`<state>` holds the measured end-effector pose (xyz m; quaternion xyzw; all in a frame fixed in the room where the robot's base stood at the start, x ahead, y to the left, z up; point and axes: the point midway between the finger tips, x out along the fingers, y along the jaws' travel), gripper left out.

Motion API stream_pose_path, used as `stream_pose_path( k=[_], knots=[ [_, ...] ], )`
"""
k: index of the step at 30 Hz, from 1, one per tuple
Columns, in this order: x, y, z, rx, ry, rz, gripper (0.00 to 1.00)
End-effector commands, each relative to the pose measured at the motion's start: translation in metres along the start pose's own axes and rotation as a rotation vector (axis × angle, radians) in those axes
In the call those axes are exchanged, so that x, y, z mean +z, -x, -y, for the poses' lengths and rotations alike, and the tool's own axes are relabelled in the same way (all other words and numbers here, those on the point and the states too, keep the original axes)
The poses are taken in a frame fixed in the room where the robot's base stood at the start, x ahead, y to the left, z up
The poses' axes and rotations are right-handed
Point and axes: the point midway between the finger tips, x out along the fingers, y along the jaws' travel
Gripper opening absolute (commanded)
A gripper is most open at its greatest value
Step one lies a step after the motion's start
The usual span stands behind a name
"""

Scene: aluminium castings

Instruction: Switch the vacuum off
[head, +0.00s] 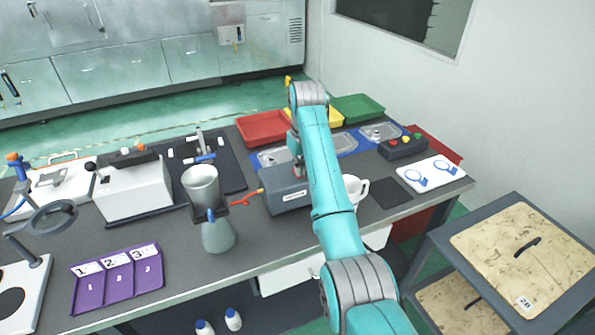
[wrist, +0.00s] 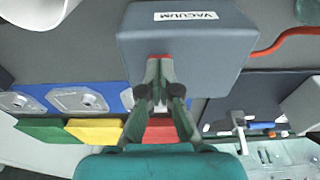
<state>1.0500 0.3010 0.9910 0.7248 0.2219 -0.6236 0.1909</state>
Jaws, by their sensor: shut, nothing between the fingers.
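The vacuum is a grey box (head: 285,198) with a white label, on the dark table near its middle; a red hose leads off its left side. In the wrist view the box (wrist: 215,52) fills the upper middle, and its label reads VACUUM. My gripper (wrist: 160,60) is shut and empty, its fingertips over the edge of the box. I cannot tell whether they touch it. No switch is clearly visible; the fingers may cover it. In the head view my arm hides most of the gripper.
A white mug (head: 353,188) stands right of the box, close to my arm. Left are a metal cup (head: 202,185) on a stand and purple numbered trays (head: 117,277). Behind are red (head: 262,126) and green (head: 357,108) trays. A button box (head: 402,147) stands at right.

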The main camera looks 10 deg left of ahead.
Motion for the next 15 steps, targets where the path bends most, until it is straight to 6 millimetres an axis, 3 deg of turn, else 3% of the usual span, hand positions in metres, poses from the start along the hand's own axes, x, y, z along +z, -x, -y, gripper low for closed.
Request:
stream_pose_path(
  k=[8,15],
  knots=[
    [-0.001,0.003,0.000,0.000,0.000,-0.001,0.00],
    [-0.003,0.018,0.000,0.000,0.000,-0.001,0.00]
  ],
)
